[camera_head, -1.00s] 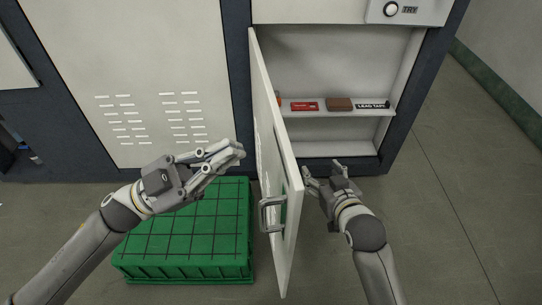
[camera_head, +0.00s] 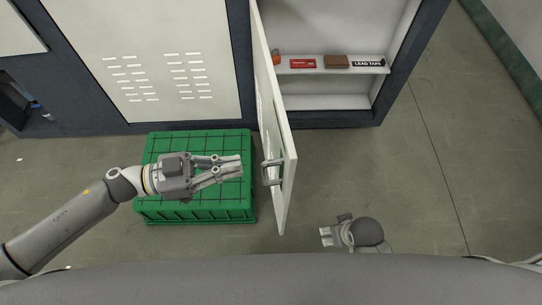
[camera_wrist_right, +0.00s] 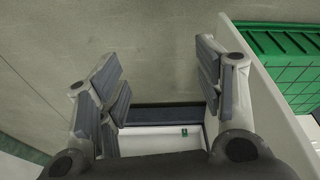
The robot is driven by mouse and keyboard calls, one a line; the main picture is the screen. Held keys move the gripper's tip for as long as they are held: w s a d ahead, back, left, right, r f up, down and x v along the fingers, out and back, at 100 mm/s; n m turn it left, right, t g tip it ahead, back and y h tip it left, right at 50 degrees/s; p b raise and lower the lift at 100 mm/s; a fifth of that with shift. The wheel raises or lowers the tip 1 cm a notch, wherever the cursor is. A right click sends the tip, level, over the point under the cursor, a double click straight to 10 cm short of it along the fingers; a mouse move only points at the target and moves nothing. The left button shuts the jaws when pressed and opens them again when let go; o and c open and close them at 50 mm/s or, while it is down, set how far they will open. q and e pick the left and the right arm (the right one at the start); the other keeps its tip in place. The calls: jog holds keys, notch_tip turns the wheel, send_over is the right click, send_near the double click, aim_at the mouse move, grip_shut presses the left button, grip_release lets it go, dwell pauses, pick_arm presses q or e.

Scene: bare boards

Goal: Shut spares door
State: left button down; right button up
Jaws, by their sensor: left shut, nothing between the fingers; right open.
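The spares door (camera_head: 270,120) is a white panel standing open, swung out from the cabinet and seen almost edge-on. Its metal handle (camera_head: 272,172) is on the left face, near the free edge. My left gripper (camera_head: 240,167) is shut and empty, pointing right, just left of the handle with a small gap. My right gripper (camera_head: 326,236) is low, right of the door and apart from it. In the right wrist view my right gripper (camera_wrist_right: 160,70) is open with nothing between its fingers, and the door (camera_wrist_right: 265,85) passes close to its right finger.
The open compartment's shelf (camera_head: 310,72) holds a red box (camera_head: 303,63), a brown block (camera_head: 336,61), a lead tape label (camera_head: 368,63) and an orange item (camera_head: 276,57). A green crate (camera_head: 200,207) stands on the floor left of the door. Floor to the right is clear.

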aim_at(284, 158)
pick_arm(q)
jog(key=d, duration=0.5)
jog(key=w+d, duration=0.1)
jog(key=d, duration=0.2)
jog(key=shift+w+d, duration=0.1)
jog(key=shift+d, duration=0.05)
pick_arm(e)
jog(key=shift+w+r, duration=0.1)
jog(key=shift+r, duration=0.35)
pick_arm(q)
jog(key=shift+d, duration=0.15)
pick_arm(e)
jog(key=shift+r, duration=0.1)
pick_arm(q)
jog(key=d+n+t+p, duration=0.1)
jog(key=d+t+p, duration=0.1)
jog(key=d+p, duration=0.2)
jog(key=shift+w+d+n, duration=0.3)
jog(key=shift+w+d, duration=0.15)
jog(key=shift+d, duration=0.9)
pick_arm(e)
jog(key=s+f, duration=0.3)
jog(key=f, duration=0.3)
jog(key=s+f, duration=0.3)
jog(key=f, duration=0.4)
jog(key=shift+s+d+f+g, duration=0.15)
jog(key=shift+s+d+g, duration=0.25)
